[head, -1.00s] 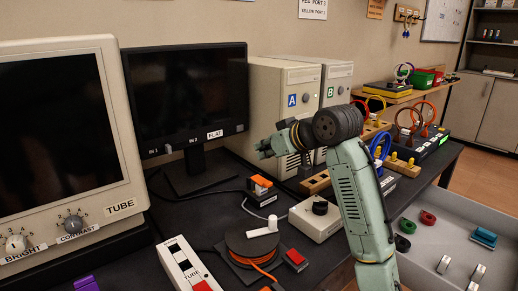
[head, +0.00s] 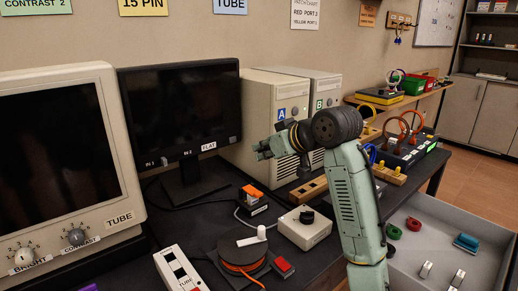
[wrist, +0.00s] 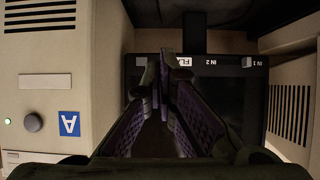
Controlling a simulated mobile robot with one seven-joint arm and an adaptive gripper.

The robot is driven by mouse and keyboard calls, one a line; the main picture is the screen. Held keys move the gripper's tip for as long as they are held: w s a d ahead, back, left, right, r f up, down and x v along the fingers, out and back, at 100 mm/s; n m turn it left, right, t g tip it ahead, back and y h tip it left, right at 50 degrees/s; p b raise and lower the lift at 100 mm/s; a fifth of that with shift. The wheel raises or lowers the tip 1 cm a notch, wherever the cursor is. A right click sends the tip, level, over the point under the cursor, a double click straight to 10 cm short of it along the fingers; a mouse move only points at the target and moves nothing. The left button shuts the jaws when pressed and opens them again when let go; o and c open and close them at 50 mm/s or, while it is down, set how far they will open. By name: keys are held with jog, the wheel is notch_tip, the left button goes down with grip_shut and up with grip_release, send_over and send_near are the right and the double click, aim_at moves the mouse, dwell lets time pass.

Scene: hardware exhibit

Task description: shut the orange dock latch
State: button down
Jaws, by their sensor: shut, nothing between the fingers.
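A small dark dock (head: 257,208) with an orange latch (head: 252,191) on top sits on the dark bench, in front of the flat monitor's stand. The orange part looks raised at a tilt, but it is too small to tell its exact position. My gripper (head: 260,151) is above and behind the dock, level with the lower edge of the flat monitor, pointing left. In the wrist view my gripper (wrist: 167,62) has its fingers together with nothing between them. The dock and its latch do not show in the wrist view.
The flat monitor (head: 185,105) and computer tower A (head: 277,120) stand close to my gripper. A grey bin (head: 425,225) is at right.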

jog(key=s+d+f+b, duration=0.1)
jog(key=s+d+f, duration=0.2)
jog(key=s, duration=0.2)
jog(key=shift+d, duration=0.3)
